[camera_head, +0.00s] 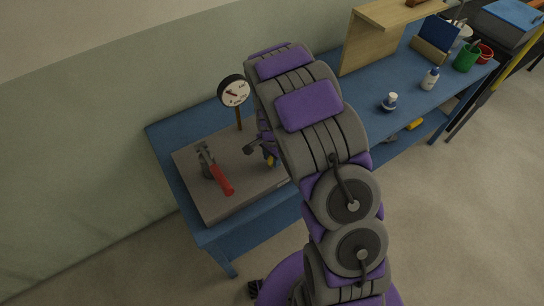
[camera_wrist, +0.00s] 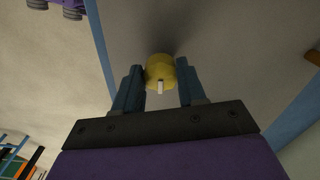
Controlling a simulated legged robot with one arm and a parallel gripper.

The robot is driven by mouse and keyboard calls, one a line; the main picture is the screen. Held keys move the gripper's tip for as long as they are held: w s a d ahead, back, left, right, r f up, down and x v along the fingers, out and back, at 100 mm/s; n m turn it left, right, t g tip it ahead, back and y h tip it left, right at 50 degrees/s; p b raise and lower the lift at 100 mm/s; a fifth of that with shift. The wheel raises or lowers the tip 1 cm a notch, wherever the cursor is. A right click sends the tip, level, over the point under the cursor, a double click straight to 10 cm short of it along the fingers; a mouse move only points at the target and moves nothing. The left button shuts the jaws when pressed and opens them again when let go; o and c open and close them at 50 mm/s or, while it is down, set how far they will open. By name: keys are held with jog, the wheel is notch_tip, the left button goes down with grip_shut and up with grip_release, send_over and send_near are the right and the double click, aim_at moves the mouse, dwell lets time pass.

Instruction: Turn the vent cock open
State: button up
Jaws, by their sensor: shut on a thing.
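A yellow round knob (camera_wrist: 160,72) with a white mark on its near side shows in the wrist view, between the two blue fingers of my gripper (camera_wrist: 160,82). I take it to be the vent cock. My gripper is shut on it, with the fingers on its left and right sides. In the head view a small piece of yellow (camera_head: 271,160) shows beside my gripper (camera_head: 266,148), at the right part of a grey-brown block (camera_head: 215,205). My arm hides most of that spot.
The block lies on a blue bench (camera_head: 215,245). A red-handled lever (camera_head: 222,180) stands on its left part, and a round dial (camera_head: 234,91) on a post stands behind. Right of my arm are a small bottle (camera_head: 390,102), a white bottle (camera_head: 430,79) and a wooden shelf (camera_head: 368,40).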

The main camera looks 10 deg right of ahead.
jog(key=shift+w+r+n, duration=0.1)
jog(key=shift+n, duration=0.2)
jog(key=n+p, duration=0.1)
jog(key=n, duration=0.2)
jog(key=shift+n, duration=0.3)
jog(key=n+p, duration=0.1)
jog(key=n, duration=0.3)
jog(key=shift+d+r+n, duration=0.1)
jog(key=shift+n, duration=0.2)
jog(key=n+p, duration=0.1)
jog(key=n, duration=0.3)
jog(key=shift+w+d+n+p, duration=0.1)
jog(key=shift+n+p, duration=0.45)
jog(key=shift+n, duration=1.95)
jog(key=o, duration=1)
jog(key=shift+o, duration=0.2)
